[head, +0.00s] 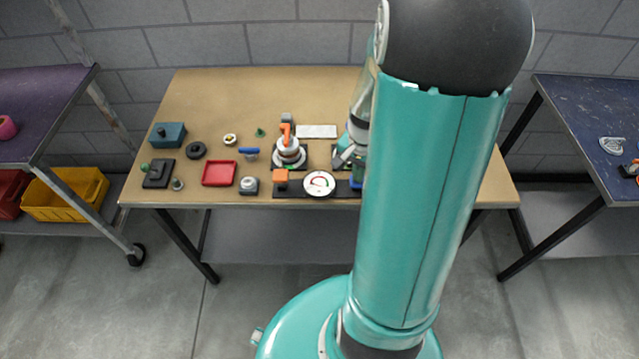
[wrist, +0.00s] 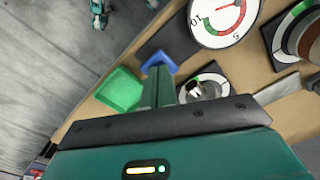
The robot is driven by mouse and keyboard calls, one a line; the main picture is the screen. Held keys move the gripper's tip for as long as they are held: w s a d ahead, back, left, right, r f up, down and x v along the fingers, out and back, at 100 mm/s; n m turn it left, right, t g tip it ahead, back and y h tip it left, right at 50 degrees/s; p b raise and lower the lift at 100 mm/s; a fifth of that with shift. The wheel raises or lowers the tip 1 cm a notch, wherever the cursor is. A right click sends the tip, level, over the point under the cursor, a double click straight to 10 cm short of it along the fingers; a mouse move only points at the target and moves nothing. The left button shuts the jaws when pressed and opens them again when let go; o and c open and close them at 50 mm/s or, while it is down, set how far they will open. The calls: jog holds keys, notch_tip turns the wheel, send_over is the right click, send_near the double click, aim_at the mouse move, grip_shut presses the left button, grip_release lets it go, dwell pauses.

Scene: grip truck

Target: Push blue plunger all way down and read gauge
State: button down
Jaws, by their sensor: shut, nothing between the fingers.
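The white round gauge (head: 319,184) sits on a dark base near the table's front edge. In the wrist view the gauge (wrist: 222,22) is cut by the top edge; it has red and green arcs and a red needle, and its exact reading is unclear. The blue plunger (wrist: 157,61) is beside the gauge; in the head view only a sliver of the blue plunger (head: 355,184) shows beside my arm. My gripper (wrist: 158,76) is shut and empty, its tips at or just above the plunger. I cannot tell whether they touch.
My arm hides the table's right part.

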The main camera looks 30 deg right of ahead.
jog(key=shift+r, duration=0.1)
dwell(0.4)
jog(key=shift+r, duration=1.85)
jog(key=shift+r, duration=0.1)
notch_tip(320, 180, up, 5)
jog(key=shift+f, duration=0.1)
jog(key=shift+a, duration=0.1)
jog(key=s+a+r+n+t, duration=0.2)
jog(key=a+r+n, duration=0.4)
jog(key=a, duration=0.5)
jog(key=s+a+r+n+t, duration=0.2)
jog(key=a+r+n, duration=0.4)
jog(key=a+r, duration=0.3)
jog(key=a+t, duration=0.1)
jog(key=a, duration=0.1)
jog(key=shift+s+a+n+t, duration=0.3)
jog(key=shift+a+n, duration=0.05)
jog(key=shift+n, duration=0.05)
dwell(0.7)
